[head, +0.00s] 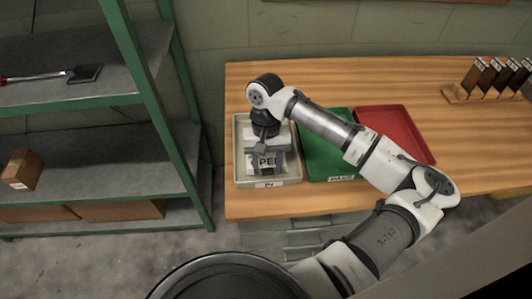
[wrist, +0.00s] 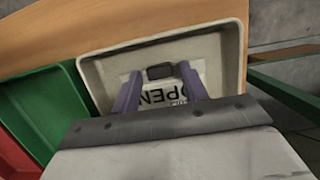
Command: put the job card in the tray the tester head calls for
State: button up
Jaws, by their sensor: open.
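The job card (head: 267,161), white with large dark letters reading OPEN, lies in the light grey tray (head: 239,165) labelled IN. The card also shows in the wrist view (wrist: 152,97), with a small black block or clip (wrist: 160,71) at its far edge. My gripper (head: 265,168) is over this tray, pointing down. Its purple fingers (wrist: 160,82) are apart, one on each side of the card's middle. I cannot tell whether they touch it. A green tray (head: 322,150), its front label seemingly PASS, and a red tray (head: 392,122) stand to the right. My arm hides parts of both.
The trays stand on a wooden bench (head: 470,150). A rack with several dark upright pieces (head: 485,78) is at the back right. A green-framed shelf (head: 145,100) stands left of the bench. No tester head is recognisable.

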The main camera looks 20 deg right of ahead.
jog(key=c, duration=0.7)
jog(key=shift+s+a+r+p+v, duration=0.1)
jog(key=shift+s+p+v, duration=0.2)
jog(key=shift+p+v, duration=1)
jog(key=shift+s+a+r+p+v, duration=0.1)
jog(key=shift+s+p+v, duration=0.2)
jog(key=shift+p+v, duration=1.05)
jog(key=shift+s+a+p+v, duration=0.1)
jog(key=shift+s+p+v, duration=0.15)
jog(key=shift+p+v, duration=1.05)
